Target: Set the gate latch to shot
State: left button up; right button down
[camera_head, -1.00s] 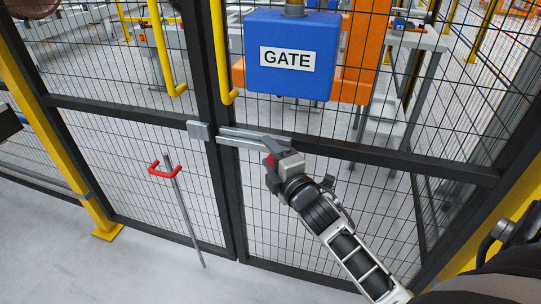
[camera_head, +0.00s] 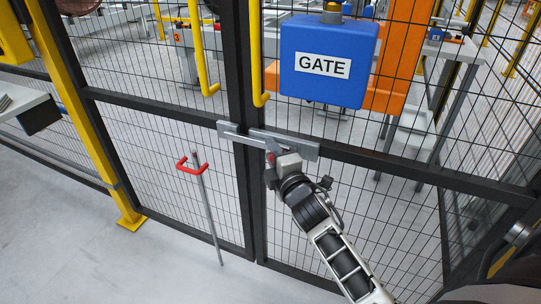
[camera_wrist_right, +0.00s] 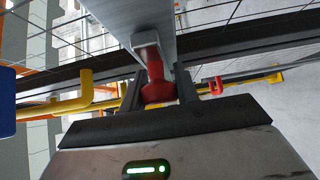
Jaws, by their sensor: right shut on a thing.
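The gate latch is a grey sliding bolt (camera_head: 246,142) on a grey plate (camera_head: 298,146) fixed to the right gate leaf. The bolt lies across the gap between the two leaves, and its left end overlaps the grey keeper (camera_head: 229,130) on the left leaf. How deep it sits in the keeper is hard to tell. My right gripper (camera_head: 271,160) is shut on the latch's red knob, just below the plate. In the right wrist view the red knob (camera_wrist_right: 157,88) stands between the fingers, under the grey metal. My left gripper is not in view.
A blue box marked GATE (camera_head: 328,85) hangs above the latch. Yellow pull handles (camera_head: 257,60) flank the gap. A rod with a red handle (camera_head: 194,168) stands at the left leaf. A yellow post (camera_head: 95,140) is at left.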

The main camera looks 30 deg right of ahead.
jog(key=shift+w+a+r, duration=0.1)
jog(key=shift+a, duration=0.05)
jog(key=c, duration=1.2)
grip_release()
jog(key=shift+c, duration=0.2)
jog(key=shift+o, duration=0.8)
jog(key=shift+w, duration=0.1)
jog(key=s+a, duration=0.2)
jog(key=s, duration=1.3)
jog(key=shift+s+a, duration=0.3)
jog(key=shift+s, duration=0.1)
